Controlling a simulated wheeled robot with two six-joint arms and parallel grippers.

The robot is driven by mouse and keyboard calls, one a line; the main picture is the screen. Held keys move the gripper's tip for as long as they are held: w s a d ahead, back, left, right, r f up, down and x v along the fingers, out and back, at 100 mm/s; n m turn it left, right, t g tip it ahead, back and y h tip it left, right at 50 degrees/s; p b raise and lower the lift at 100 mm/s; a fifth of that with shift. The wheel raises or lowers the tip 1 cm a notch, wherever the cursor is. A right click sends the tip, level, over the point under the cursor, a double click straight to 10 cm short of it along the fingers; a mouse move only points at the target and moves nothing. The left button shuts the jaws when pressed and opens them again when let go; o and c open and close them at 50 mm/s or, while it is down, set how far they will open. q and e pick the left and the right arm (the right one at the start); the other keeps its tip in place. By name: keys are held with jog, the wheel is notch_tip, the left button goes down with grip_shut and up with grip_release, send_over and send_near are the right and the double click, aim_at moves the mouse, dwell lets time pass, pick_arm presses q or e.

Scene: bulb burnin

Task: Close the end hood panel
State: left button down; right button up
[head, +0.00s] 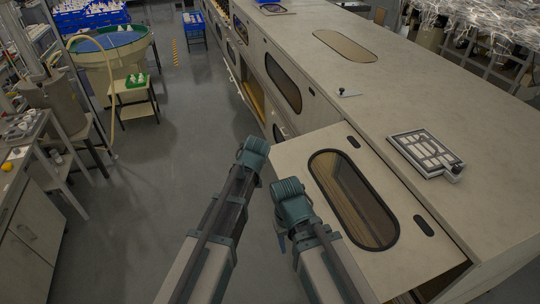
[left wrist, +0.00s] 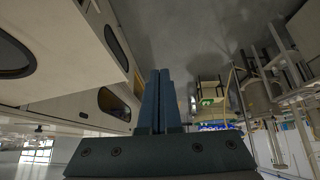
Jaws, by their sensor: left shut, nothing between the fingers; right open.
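The end hood panel (head: 300,150) is a beige panel with a dark oval window and two dark slots, at the near end of the long bench-like housing in the head view. It stands out from the housing, with a dark gap beneath its near right edge. My right gripper (head: 281,238) is open beside the panel's left edge, its fingers mostly hidden by its wrist; contact cannot be told. My left gripper (left wrist: 157,102) is shut and empty in the left wrist view. In the head view its wrist is left of the panel, above the floor, and its fingers are hidden.
The long housing (head: 440,80) runs away to the back, with more oval windows along its side. A grey tray (head: 425,152) lies on its top. A small table with a green tray (head: 137,80) and a round tub (head: 108,40) stand at left. The floor between is clear.

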pick_arm(q)
jog(key=w+d+r+t, duration=0.2)
jog(key=w+d+r, duration=0.1)
jog(key=w+d, duration=0.4)
jog(key=b, duration=1)
send_near(269, 157)
jog(key=w+a+r+x, duration=0.1)
jog(key=x, duration=0.4)
jog(key=shift+s+d+f+n+h+b, duration=0.15)
jog(key=shift+d+f+n+b, duration=0.1)
jog(key=shift+f, duration=0.15)
jog(key=shift+w+d+f+n+h+b, duration=0.1)
jog(key=shift+d+f+n+h+b, duration=0.1)
jog(key=shift+f, duration=0.2)
jog(key=shift+s, duration=0.1)
